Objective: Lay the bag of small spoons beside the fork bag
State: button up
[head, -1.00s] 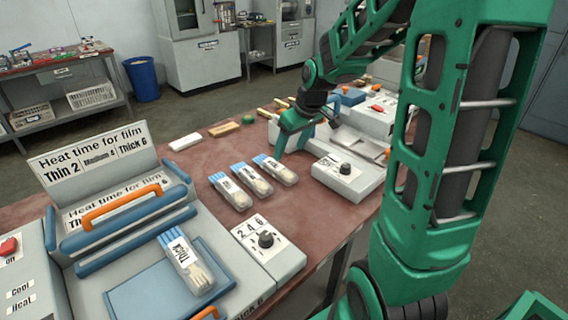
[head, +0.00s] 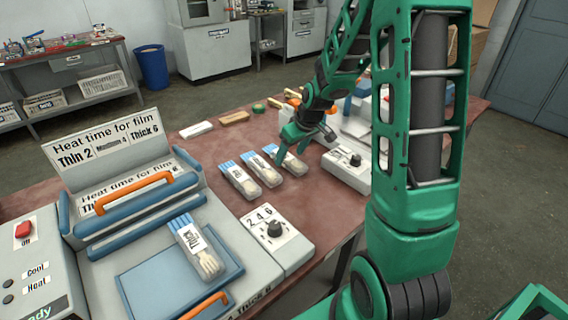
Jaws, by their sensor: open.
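A clear bag with a blue end and pale wooden pieces (head: 197,248) lies on the blue tray of the press at front left; its label reads "Thick". Three similar blue-ended bags lie in a row on the table: left (head: 238,180), middle (head: 263,171) and right (head: 292,164). Their labels are too small to read, so I cannot tell which holds forks or small spoons. My gripper (head: 304,146) is open above the right bag, one finger in front of its blue end. I cannot tell whether it touches the bag.
The press (head: 130,205) with orange handles fills the front left. Its dial box (head: 266,240) stands right of the tray. Another dial box (head: 346,168) is right of the row.

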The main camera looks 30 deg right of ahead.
jog(key=shift+w+a+f, duration=0.1)
jog(key=shift+w+f, duration=0.1)
jog(key=shift+f, duration=0.35)
jog(key=shift+c, duration=0.6)
jog(key=c, duration=1.1)
jog(key=shift+r, duration=0.1)
